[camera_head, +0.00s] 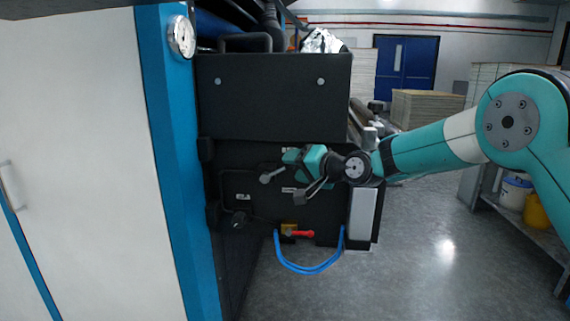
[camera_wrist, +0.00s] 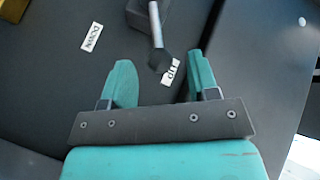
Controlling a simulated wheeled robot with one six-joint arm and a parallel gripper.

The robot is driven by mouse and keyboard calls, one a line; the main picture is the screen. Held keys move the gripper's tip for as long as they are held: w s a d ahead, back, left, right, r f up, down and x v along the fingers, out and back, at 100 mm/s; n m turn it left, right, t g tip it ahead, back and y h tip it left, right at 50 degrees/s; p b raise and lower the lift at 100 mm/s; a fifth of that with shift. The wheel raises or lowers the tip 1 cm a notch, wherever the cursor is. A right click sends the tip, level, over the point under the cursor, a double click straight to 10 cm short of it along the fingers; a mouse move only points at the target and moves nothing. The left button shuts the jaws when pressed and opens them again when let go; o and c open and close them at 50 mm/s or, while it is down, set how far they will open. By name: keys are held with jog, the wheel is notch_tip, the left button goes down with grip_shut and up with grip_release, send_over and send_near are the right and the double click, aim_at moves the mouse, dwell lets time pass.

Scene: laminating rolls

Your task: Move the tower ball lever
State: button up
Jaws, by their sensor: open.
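The tower ball lever (camera_head: 274,174) is a short pale rod on the black machine front, left of my gripper in the head view. Its ball end is largely hidden there by my gripper. In the wrist view the lever (camera_wrist: 157,27) comes down from the top, its dark ball between the fingertips in the picture. A white "UP" label (camera_wrist: 171,71) lies beside the ball and a "DOWN" label (camera_wrist: 92,37) to the left. My gripper (camera_head: 297,172) is open, with its fingers (camera_wrist: 158,68) on either side of the ball. I see no clear contact.
A black box cover (camera_head: 275,97) juts out above. A blue-edged white cabinet (camera_head: 85,170) stands left. The floor (camera_head: 410,255) to the right is clear.

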aim_at(277, 171)
jog(key=shift+x, duration=2.3)
jog(key=shift+f, duration=0.1)
grip_shut()
